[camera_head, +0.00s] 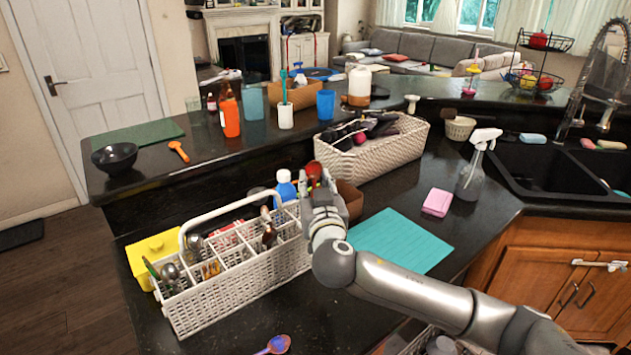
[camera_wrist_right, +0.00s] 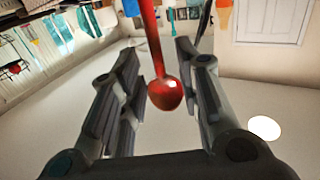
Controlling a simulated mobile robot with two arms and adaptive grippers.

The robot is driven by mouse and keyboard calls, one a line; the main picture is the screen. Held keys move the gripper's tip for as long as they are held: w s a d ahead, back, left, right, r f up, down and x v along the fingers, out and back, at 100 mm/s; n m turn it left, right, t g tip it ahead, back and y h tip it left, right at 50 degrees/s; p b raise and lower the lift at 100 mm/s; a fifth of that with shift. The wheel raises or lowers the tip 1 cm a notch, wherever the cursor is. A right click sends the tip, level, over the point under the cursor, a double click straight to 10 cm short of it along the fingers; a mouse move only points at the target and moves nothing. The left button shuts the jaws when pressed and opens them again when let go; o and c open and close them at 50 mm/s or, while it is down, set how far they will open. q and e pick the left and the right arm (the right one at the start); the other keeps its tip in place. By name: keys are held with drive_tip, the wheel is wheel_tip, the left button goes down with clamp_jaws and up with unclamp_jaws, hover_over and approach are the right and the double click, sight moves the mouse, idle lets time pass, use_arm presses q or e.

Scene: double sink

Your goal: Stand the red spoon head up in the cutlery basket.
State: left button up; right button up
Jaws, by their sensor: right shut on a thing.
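The red spoon (camera_head: 314,171) is in my right gripper (camera_head: 318,190). In the right wrist view, which is upside down, the red spoon (camera_wrist_right: 165,92) sits between the two fingers (camera_wrist_right: 157,60), bowl toward the ceiling, so it is held head up. The white cutlery basket (camera_head: 230,294) stands on the dark counter, with a looped handle and several compartments, some holding cutlery. My right gripper is at the basket's right end and hides part of it. The spoon's lower handle is hidden in the head view, so I cannot tell whether it is inside a compartment. My left gripper is not in view.
A teal mat (camera_head: 401,240), pink sponge (camera_head: 437,202) and spray bottle (camera_head: 472,175) lie right. A purple spoon (camera_head: 275,345) lies in front.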

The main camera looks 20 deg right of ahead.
wheel_tip(320, 180, down, 4)
drive_tip(key=shift+f+b, duration=0.1)
drive_tip(key=shift+b, duration=0.9)
drive_tip(key=shift+f+b, duration=2.05)
drive_tip(key=shift+b, duration=0.1)
drive_tip(key=o, duration=0.9)
drive_tip(key=shift+c, duration=0.2)
drive_tip(key=s+a, duration=0.2)
drive_tip(key=s, duration=1)
drive_tip(key=shift+w, duration=0.1)
